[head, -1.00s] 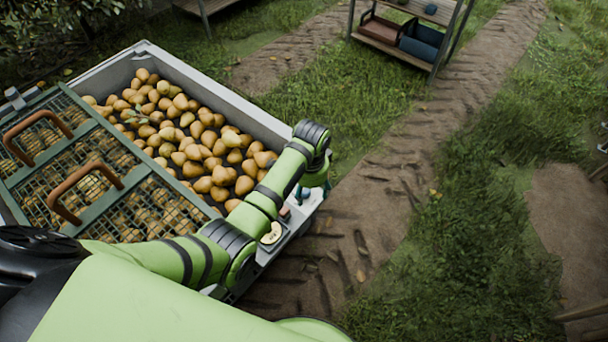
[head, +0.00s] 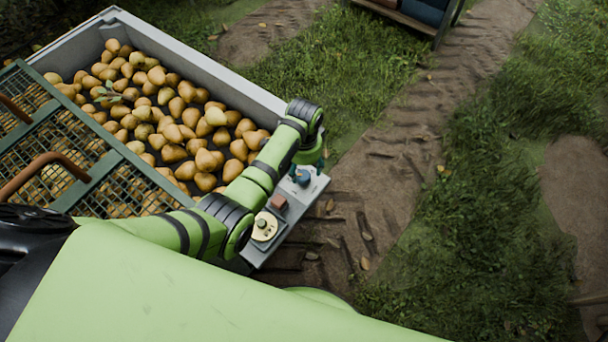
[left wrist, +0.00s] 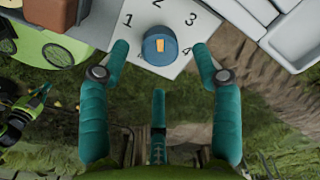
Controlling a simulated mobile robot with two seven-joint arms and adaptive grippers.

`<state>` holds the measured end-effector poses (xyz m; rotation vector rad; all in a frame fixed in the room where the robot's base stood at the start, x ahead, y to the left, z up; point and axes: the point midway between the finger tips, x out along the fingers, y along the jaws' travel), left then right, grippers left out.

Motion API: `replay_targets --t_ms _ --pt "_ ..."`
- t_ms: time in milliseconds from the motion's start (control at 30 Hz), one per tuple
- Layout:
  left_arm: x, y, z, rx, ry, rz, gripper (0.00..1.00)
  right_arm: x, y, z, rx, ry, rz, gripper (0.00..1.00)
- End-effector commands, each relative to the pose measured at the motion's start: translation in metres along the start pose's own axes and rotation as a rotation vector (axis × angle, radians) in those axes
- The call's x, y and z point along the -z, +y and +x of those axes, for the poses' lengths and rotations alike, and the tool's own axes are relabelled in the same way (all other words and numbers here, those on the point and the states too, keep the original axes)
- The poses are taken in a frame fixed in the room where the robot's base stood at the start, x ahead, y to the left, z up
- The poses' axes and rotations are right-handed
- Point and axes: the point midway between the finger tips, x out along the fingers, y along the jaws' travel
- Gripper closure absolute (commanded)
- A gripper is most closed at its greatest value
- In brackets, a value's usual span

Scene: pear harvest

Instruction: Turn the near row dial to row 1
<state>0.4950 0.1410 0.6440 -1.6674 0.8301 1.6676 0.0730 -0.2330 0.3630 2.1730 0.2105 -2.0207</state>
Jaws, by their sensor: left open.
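The near row dial is a round blue knob (left wrist: 153,48) with an orange mark on its top, in the left wrist view. It sits on a pale plate (left wrist: 135,22) with black numbers; 1 is at its upper left, 3 at its upper right, and 4 at the right, partly behind a finger. The knob also shows in the head view (head: 303,177), beside my wrist. My left gripper (left wrist: 161,48) is open, its teal fingers apart on either side of the knob with gaps between. My right gripper is not in view.
A grey bin (head: 200,68) full of pears stands at the left, with green mesh lids (head: 75,179) over part of it. A cream round dial (head: 264,228) and a reddish-brown block (head: 279,202) share the grey ledge. Grass and a dirt track lie at the right.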

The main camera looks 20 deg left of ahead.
Motion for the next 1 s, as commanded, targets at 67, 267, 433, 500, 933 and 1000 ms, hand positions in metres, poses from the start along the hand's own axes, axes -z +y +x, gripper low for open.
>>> replay_targets --t_ms 67,267,433,500,933,1000 --pt "0.0 0.0 0.015 -0.002 -0.001 0.0 0.36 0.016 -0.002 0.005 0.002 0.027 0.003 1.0" --pt "0.0 0.0 0.036 0.0 0.0 0.0 0.36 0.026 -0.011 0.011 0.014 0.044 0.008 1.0" --pt "0.0 0.0 0.04 0.001 0.001 0.0 0.36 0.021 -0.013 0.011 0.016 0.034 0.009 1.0" --pt "0.0 0.0 0.04 0.001 0.001 0.0 0.36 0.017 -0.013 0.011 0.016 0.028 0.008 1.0" --pt "0.001 0.0 0.04 0.0 0.003 0.0 0.92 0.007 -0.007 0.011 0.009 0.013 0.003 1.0" --pt "0.001 0.0 0.04 0.001 0.003 -0.001 0.92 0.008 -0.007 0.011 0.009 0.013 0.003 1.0"
